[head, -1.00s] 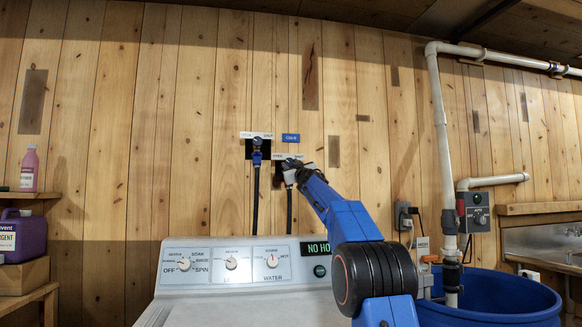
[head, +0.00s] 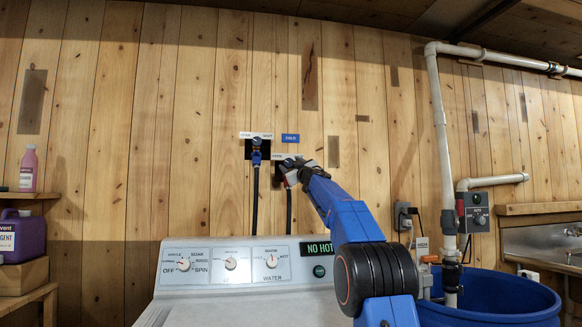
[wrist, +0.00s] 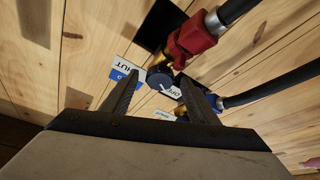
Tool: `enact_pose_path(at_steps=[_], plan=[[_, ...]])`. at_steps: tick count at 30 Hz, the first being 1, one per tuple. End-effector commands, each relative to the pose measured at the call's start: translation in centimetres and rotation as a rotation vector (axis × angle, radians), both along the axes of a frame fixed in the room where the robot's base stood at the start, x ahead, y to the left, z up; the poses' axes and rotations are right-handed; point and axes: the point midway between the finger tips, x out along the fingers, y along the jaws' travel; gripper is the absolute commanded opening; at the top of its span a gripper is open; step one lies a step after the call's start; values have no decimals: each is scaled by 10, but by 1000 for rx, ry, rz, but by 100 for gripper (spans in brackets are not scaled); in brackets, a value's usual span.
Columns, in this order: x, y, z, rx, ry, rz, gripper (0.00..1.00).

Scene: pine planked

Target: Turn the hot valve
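The hot valve's red body (wrist: 190,40) and round dark knob (wrist: 160,78) with a pale pointer mark show in the wrist view. A dark hose leads off the red body. My gripper (wrist: 160,88) is open, with one fingertip on either side of the knob; I cannot tell whether they touch it. In the head view my gripper (head: 296,170) is at the right-hand wall valve and hides most of it. White labels reading OPEN (wrist: 199,105) and SHUT lie beside the knob.
A blue-bodied valve (head: 257,150) is close by on the left, under a white label. A blue sign (head: 290,138) is above my gripper. The washer panel (head: 225,266) below has a display (head: 318,248) reading NO HOT. A blue barrel (head: 490,300) stands at right.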

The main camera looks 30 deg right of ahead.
Motion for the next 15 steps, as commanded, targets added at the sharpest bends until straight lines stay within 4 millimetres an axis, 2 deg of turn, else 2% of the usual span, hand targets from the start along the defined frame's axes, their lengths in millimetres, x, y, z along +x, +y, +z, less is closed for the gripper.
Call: enact_pose_path(at_steps=[8, 15], plan=[[-1, 0, -1, 2, 0, 1, 54], [-18, 2, -6, 3, 1, 1, 54]])
